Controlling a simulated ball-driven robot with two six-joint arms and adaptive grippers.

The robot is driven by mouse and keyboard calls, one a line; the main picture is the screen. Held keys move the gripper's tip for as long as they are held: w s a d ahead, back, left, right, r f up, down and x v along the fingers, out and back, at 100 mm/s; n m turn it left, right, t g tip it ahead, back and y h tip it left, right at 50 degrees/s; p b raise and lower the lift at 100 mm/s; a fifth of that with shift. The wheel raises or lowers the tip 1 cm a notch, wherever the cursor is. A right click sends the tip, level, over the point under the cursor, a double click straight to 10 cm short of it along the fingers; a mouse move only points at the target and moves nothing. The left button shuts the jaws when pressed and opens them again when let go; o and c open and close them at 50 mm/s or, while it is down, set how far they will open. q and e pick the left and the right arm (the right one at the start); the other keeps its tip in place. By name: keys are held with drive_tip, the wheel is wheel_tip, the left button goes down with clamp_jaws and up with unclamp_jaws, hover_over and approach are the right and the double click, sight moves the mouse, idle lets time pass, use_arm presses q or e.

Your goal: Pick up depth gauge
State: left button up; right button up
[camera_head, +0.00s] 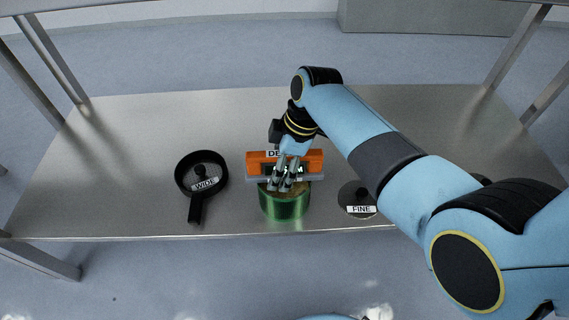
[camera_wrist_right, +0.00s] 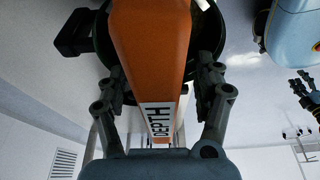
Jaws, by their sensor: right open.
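The depth gauge (camera_head: 312,160) is an orange block on a grey bar, with a partly hidden label, near the front middle of the table. In the right wrist view its orange body (camera_wrist_right: 152,45) with the DEPTH label lies between my fingers. My right gripper (camera_head: 286,184) points down at the gauge, with its fingers in front of the middle of it. In the wrist view the right gripper (camera_wrist_right: 165,90) is open, one finger on each side of the gauge. I cannot tell if they touch it. A blue and dark gripper-like part (camera_wrist_right: 305,92) shows small at the right edge there.
A green cylinder (camera_head: 284,204) stands at the gauge, partly hidden by my fingers. A black round tool with a handle, labelled WIDE (camera_head: 196,212), lies left. A dark disc labelled FINE (camera_head: 358,200) lies right, near my arm. The grey table (camera_head: 120,150) is clear at far left.

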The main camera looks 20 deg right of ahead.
clamp_jaws()
idle(0.6)
drive_tip(key=shift+r, duration=0.15)
